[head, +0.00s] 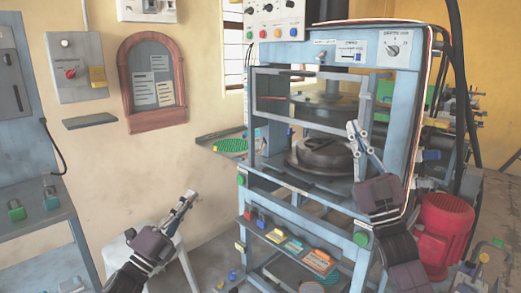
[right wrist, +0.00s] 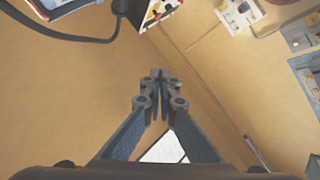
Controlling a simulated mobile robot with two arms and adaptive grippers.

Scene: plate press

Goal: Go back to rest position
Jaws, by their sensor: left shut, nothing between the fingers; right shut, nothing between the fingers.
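My left gripper (head: 186,199) is low at the left in the head view, in front of the bare wall and away from the press. Its fingers are together and hold nothing. My right gripper (head: 355,130) is raised in front of the right side of the blue press (head: 404,105). Its fingers point up and are shut and empty. In the right wrist view its fingertips (right wrist: 160,78) meet against the yellow wall. Whether the right gripper touches the press frame cannot be told.
A red motor (head: 444,225) stands right of the press, near my right forearm. A white stool (head: 150,240) is behind my left arm. A grey-blue cabinet (head: 30,215) stands at the far left. Floor shows between the stool and press.

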